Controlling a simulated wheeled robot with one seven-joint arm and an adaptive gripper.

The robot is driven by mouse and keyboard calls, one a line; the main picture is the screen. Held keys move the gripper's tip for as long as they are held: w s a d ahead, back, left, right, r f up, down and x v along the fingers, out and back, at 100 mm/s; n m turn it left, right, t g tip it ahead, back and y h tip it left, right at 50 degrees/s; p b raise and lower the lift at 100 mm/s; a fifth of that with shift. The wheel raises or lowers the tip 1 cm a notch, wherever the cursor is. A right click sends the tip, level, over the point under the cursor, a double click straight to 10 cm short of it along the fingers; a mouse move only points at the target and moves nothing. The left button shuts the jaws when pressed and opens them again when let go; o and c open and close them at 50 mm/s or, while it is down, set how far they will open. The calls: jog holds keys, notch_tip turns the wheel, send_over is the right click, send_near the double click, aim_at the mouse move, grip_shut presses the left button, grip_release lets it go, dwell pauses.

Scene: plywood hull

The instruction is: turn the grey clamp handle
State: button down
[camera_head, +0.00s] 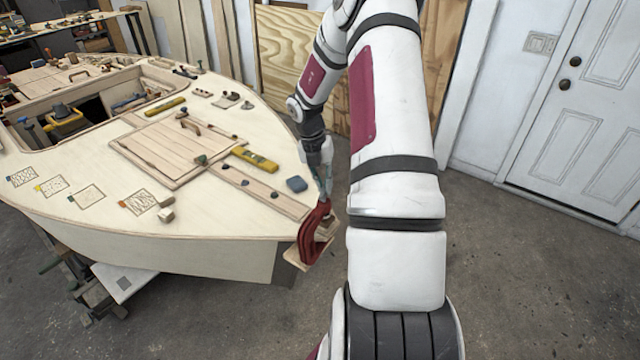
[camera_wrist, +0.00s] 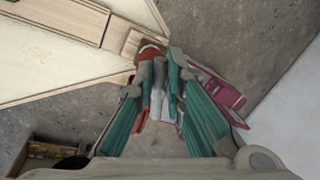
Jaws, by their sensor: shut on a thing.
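A red C-clamp (camera_head: 315,232) is fixed at the pointed end of the plywood hull (camera_head: 190,222), near the right of the deck in the head view. My gripper (camera_head: 322,188) reaches down to the top of the clamp. In the wrist view the gripper's fingers (camera_wrist: 163,88) are closed together around a narrow grey piece, the clamp handle (camera_wrist: 158,76). The red clamp body (camera_wrist: 150,54) shows just beyond the fingertips. The fingers hide most of the handle, so its angle cannot be told.
A yellow level (camera_head: 255,159) and a wooden hatch (camera_head: 168,148) are farther left. A small wooden block (camera_head: 297,259) sits under the clamp. The concrete floor right of the hull is clear.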

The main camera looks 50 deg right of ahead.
jog(key=shift+s+d+m, duration=0.1)
jog(key=shift+s+m, duration=0.1)
jog(key=shift+m, duration=1)
dwell(0.4)
jog(key=c, duration=1.5)
grip_release()
jog(key=shift+c, duration=0.2)
notch_tip(320, 180, up, 12)
jog(key=w, duration=0.2)
jog(key=shift+w+a, duration=0.15)
jog(key=shift+a, duration=0.2)
jog(key=shift+o, duration=0.3)
jog(key=shift+f, duration=0.1)
